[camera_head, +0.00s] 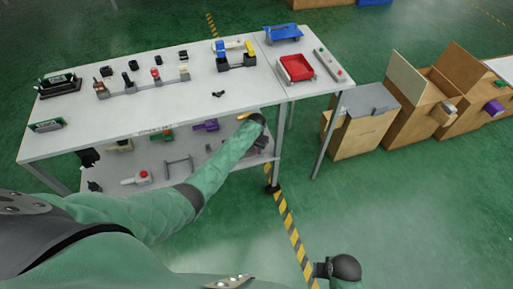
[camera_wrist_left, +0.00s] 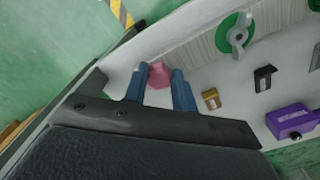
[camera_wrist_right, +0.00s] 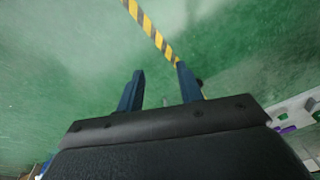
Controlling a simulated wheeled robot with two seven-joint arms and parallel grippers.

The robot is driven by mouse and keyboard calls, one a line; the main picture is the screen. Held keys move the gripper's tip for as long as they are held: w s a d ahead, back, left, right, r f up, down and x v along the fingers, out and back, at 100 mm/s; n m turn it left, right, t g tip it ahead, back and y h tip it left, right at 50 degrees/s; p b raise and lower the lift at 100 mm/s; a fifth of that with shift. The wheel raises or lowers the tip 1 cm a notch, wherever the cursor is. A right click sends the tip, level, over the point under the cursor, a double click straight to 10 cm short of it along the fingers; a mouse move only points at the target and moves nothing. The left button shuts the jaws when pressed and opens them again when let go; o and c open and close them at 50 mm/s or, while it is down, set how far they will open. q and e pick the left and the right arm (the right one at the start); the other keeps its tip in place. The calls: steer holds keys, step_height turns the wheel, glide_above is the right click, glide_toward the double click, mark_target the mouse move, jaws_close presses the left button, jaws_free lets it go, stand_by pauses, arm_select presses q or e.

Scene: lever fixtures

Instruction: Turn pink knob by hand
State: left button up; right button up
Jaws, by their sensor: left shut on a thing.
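The pink knob (camera_wrist_left: 158,75) shows in the left wrist view, between the two blue fingers of my left gripper (camera_wrist_left: 160,88). My left gripper is shut on it, near the end of the white shelf (camera_wrist_left: 120,70). In the head view my left gripper (camera_head: 260,144) reaches to the right end of the lower shelf, and my arm and hand hide most of the knob there. My right gripper (camera_wrist_right: 158,85) is open and empty, with its fingers apart above the green floor.
In the left wrist view a green round fixture with a grey handle (camera_wrist_left: 238,38), a small yellow-brown fixture (camera_wrist_left: 211,99) and a purple box (camera_wrist_left: 291,121) are nearby. The upper table top (camera_head: 200,102) lies above the shelf. Cardboard boxes (camera_head: 362,128) stand at right.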

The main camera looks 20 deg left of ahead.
arm_select(q)
steer(key=m, duration=0.3)
steer(key=shift+a+m+p, duration=0.2)
steer(key=shift+m+p, duration=0.1)
steer(key=shift+p, duration=0.1)
steer(key=shift+w+m, duration=0.15)
steer(key=shift+m, duration=1.55)
arm_select(e)
steer(key=shift+s+d+f, duration=0.1)
steer(key=shift+s+f, duration=0.1)
steer(key=shift+f, duration=1.25)
steer(key=shift+s+d+f, duration=0.1)
steer(key=shift+s+f, duration=0.05)
steer(key=shift+f, duration=1.25)
arm_select(q)
steer(key=o, duration=1)
arm_select(e)
steer(key=shift+w, duration=0.1)
arm_select(q)
steer(key=shift+r, duration=0.1)
